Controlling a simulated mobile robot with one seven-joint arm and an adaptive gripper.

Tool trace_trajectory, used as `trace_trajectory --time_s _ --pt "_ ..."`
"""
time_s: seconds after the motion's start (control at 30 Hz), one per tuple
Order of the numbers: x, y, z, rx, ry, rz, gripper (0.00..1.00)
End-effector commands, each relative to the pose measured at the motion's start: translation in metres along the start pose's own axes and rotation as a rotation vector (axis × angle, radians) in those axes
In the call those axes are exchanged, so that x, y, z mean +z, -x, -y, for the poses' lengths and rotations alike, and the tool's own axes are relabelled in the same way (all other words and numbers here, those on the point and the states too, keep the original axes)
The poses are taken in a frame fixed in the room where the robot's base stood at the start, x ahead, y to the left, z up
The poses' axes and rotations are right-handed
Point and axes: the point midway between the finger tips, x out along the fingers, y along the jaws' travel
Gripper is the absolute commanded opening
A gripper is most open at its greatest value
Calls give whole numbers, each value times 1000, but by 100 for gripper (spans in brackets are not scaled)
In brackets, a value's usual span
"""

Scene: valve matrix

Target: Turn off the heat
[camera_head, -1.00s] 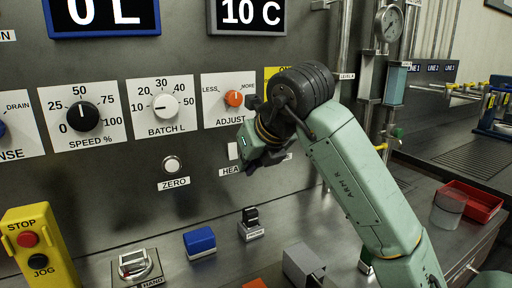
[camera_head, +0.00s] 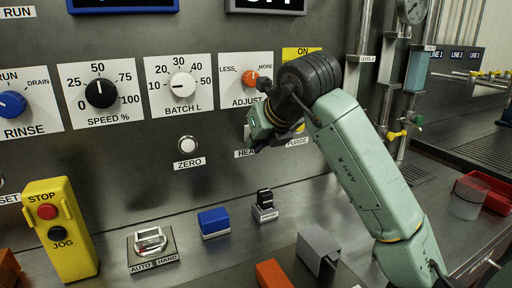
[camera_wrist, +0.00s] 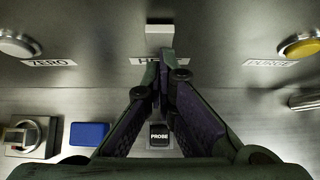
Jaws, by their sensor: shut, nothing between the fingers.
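The heat switch is a small white block (camera_wrist: 160,35) on the grey panel. It stands above a label that starts with "HE" in the wrist view; the rest of the label is hidden by my fingers. In the head view the HEAT label (camera_head: 244,153) is partly covered by my gripper (camera_head: 256,146), and the switch is mostly hidden. My gripper is shut and empty, its fingertips (camera_wrist: 163,56) just below the switch in the wrist picture. I cannot tell whether they touch it. The upper right display (camera_head: 265,6) is cut off and its text appears to read OFF.
An orange adjust knob (camera_head: 250,77) is above my gripper. A zero button (camera_head: 188,145) is left and a yellow purge button (camera_wrist: 300,47) right. A probe block (camera_head: 264,206), blue block (camera_head: 213,222) and auto/hand switch (camera_head: 151,242) sit on the ledge below.

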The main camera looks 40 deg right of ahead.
Motion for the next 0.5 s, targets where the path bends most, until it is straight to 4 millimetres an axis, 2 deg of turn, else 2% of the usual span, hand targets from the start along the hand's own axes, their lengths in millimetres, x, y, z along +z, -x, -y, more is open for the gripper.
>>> trace_trajectory --time_s 0.5 --pt "16 13 -1 0 2 7 0"
